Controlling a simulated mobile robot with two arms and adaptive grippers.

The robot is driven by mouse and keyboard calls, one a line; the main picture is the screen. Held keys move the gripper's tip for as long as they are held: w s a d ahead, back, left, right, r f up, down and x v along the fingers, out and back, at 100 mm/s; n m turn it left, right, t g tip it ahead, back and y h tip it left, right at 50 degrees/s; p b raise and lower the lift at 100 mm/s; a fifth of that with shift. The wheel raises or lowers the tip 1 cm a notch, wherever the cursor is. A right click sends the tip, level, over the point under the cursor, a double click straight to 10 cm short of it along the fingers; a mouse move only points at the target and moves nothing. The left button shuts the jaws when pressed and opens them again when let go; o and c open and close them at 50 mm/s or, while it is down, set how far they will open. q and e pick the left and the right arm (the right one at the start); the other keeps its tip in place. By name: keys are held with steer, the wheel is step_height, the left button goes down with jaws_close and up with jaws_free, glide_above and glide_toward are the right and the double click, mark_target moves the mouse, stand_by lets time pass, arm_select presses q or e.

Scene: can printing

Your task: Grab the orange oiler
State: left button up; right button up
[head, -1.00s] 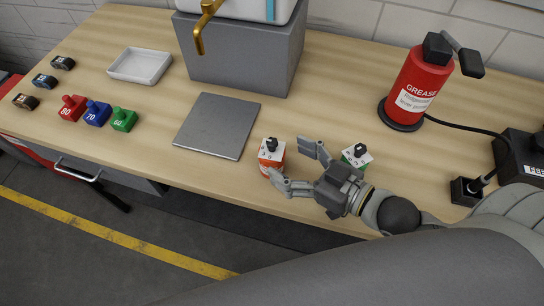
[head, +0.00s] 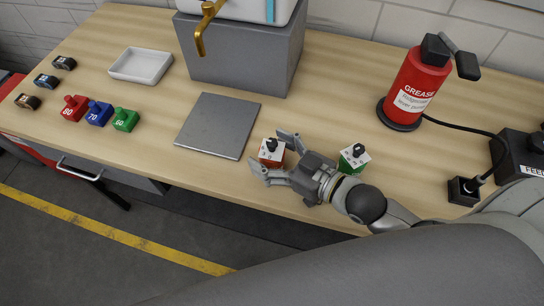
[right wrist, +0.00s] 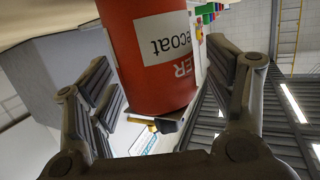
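The orange oiler (head: 269,163), with a white top and a dark knob, stands upright near the table's front edge. In the right wrist view the orange oiler (right wrist: 155,60) is large and close, with a white label. My right gripper (head: 275,156) has its fingers spread on both sides of it. In the right wrist view the right gripper (right wrist: 165,95) is open, with gaps between the fingers and the oiler. A second oiler, green with a white top (head: 354,158), stands to the right, beside my wrist. My left gripper is not in view.
A grey plate (head: 218,125) lies left of the oiler. Red (head: 73,109), blue (head: 98,114) and green (head: 125,120) small pieces stand further left. A red grease canister (head: 415,85) stands at the back right. A grey block (head: 240,55) is behind.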

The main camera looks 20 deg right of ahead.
steer(key=c, duration=1.3)
